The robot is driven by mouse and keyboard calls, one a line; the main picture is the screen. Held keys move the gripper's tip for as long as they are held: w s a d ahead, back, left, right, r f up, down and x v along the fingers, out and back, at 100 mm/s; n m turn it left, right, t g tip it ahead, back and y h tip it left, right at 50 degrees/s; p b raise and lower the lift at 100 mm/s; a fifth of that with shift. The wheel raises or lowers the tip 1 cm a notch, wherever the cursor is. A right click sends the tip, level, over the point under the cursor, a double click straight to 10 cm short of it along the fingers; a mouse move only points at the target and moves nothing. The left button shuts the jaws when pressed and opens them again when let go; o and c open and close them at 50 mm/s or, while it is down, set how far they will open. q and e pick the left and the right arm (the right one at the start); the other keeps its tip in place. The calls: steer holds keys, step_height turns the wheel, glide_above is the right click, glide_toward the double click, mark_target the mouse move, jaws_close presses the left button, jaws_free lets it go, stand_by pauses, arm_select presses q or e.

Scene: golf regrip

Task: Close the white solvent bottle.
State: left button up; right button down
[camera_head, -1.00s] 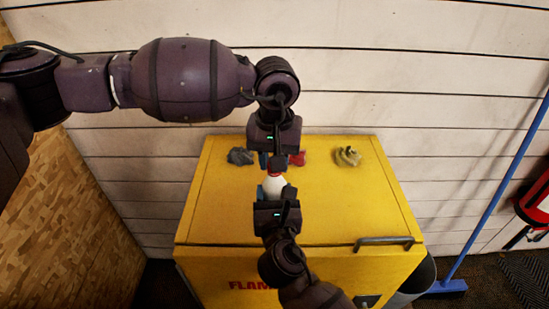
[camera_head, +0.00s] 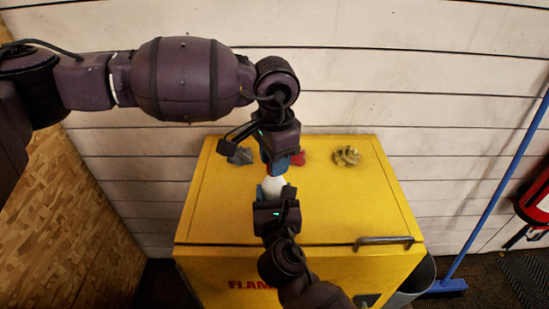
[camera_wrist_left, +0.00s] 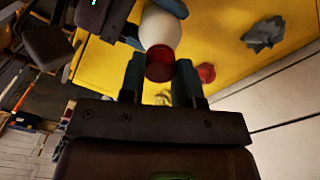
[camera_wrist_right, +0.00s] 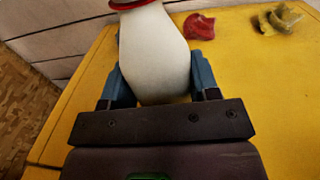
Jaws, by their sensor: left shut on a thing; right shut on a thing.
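The white solvent bottle (camera_head: 275,186) stands over the yellow cabinet top, its body pale and smooth in the right wrist view (camera_wrist_right: 155,55). My right gripper (camera_head: 273,193) is shut on the bottle's body from the near side. A red cap (camera_wrist_left: 160,64) sits at the bottle's mouth, between the blue fingers of my left gripper (camera_wrist_left: 158,78). The cap's lower edge shows at the top of the right wrist view (camera_wrist_right: 130,4). I cannot tell how tight the cap is.
The yellow cabinet (camera_head: 340,205) has a handle (camera_head: 384,242) at its front edge. A grey rag (camera_head: 240,156), a red rag (camera_head: 298,158) and a yellowish rag (camera_head: 346,156) lie along its back. A blue pole (camera_head: 500,180) stands at right.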

arm_select(q)
steer(key=o, duration=0.9)
steer(key=shift+r, duration=2.3)
steer(key=shift+f, duration=0.1)
steer(key=shift+c, duration=0.4)
